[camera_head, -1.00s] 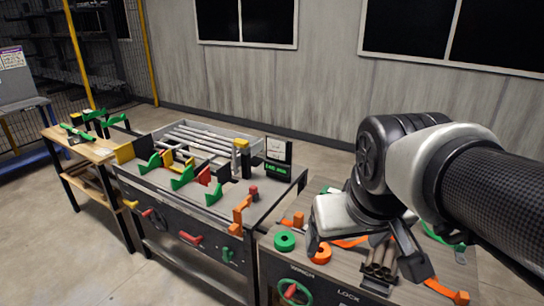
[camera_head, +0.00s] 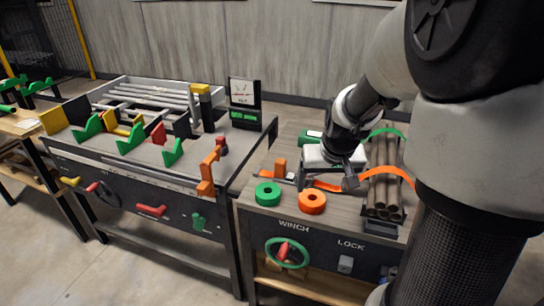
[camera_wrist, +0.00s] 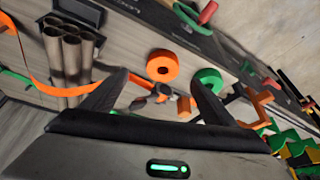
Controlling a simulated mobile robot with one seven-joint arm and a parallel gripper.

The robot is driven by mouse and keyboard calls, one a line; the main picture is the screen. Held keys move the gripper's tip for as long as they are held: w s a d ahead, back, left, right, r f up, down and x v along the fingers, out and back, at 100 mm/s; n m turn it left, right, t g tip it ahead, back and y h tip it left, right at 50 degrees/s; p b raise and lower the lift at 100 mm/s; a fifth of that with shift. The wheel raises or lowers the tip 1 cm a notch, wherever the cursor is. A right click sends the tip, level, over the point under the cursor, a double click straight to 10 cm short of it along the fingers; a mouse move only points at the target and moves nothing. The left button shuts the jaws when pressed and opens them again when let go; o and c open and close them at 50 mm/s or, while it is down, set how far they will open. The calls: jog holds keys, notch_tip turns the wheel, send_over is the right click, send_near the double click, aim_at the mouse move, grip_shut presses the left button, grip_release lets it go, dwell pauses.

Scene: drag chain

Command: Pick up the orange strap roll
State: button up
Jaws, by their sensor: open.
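The orange strap roll (camera_head: 312,202) is a flat ring lying on the wooden worktop near its front edge; in the wrist view it shows whole (camera_wrist: 163,66). An orange strap (camera_head: 392,170) arches over a pipe bundle (camera_head: 383,195) to the right of the roll. My gripper (camera_head: 327,184) is open, pointing down just behind the roll. In the wrist view, the fingers (camera_wrist: 158,80) stand wide apart with the roll lying beyond and between their tips, not touching as far as I can see.
A green roll (camera_head: 268,194) lies close to the left of the orange one. The winch wheel (camera_head: 288,253) is on the front panel below. A bench with green and orange fixtures (camera_head: 130,139) stands to the left.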

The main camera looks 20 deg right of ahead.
jog(key=b, duration=0.2)
send_over(313, 202)
jog(key=s, duration=0.2)
notch_tip(313, 202, down, 6)
jog(key=shift+s+d+f, duration=0.1)
jog(key=b+x, duration=0.1)
jog(key=x, duration=0.1)
jog(key=b+x, duration=0.1)
jog(key=x, duration=0.1)
jog(key=shift+w+a+f, duration=0.3)
jog(key=shift+w, duration=0.05)
jog(key=shift+w+d+f, duration=0.1)
jog(key=shift+w+f, duration=0.1)
jog(key=shift+f, duration=0.05)
jog(key=c, duration=1.2)
